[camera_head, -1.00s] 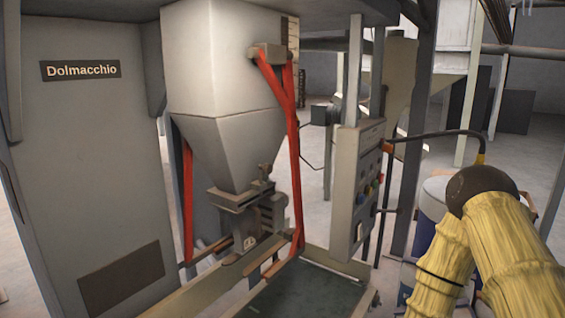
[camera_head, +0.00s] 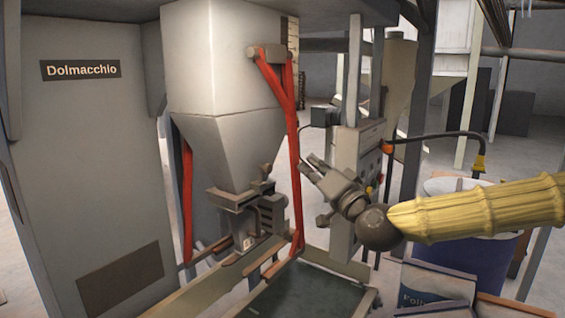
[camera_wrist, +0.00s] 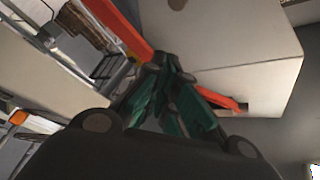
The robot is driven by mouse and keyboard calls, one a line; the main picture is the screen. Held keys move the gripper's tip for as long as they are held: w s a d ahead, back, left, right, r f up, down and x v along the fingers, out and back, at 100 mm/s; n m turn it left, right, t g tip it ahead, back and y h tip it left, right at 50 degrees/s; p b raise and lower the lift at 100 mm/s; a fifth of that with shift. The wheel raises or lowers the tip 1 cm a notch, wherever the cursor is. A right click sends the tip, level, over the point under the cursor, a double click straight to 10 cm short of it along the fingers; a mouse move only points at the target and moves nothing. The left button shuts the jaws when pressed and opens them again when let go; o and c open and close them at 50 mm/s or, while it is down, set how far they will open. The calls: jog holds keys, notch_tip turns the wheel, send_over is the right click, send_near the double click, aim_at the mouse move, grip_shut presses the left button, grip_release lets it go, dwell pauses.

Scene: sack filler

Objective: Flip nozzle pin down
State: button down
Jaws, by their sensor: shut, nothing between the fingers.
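The nozzle assembly (camera_head: 246,206) is the dark metal mechanism under the grey funnel-shaped hopper (camera_head: 222,90) in the head view. Its pin is too small to make out for certain. My gripper (camera_head: 311,167) is shut and empty. It is to the right of the nozzle and a little higher in the picture, in front of the control box and apart from the nozzle. In the wrist view, my gripper's dark and green fingers (camera_wrist: 163,58) come together at the tips, with a pale hopper-like body behind them. The nozzle cannot be made out clearly there.
A red strap (camera_head: 294,150) hangs between my gripper and the nozzle. A control box (camera_head: 345,190) with buttons is just behind my gripper. A dark platform (camera_head: 315,292) lies below. A blue barrel (camera_head: 480,262) and a printed box (camera_head: 437,287) are at lower right.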

jog(key=shift+w+r, duration=0.15)
jog(key=w+a+p, duration=0.6)
jog(key=shift+w+a+f, duration=0.2)
jog(key=shift+a+f, duration=0.1)
jog(key=shift+f, duration=0.05)
dwell(0.7)
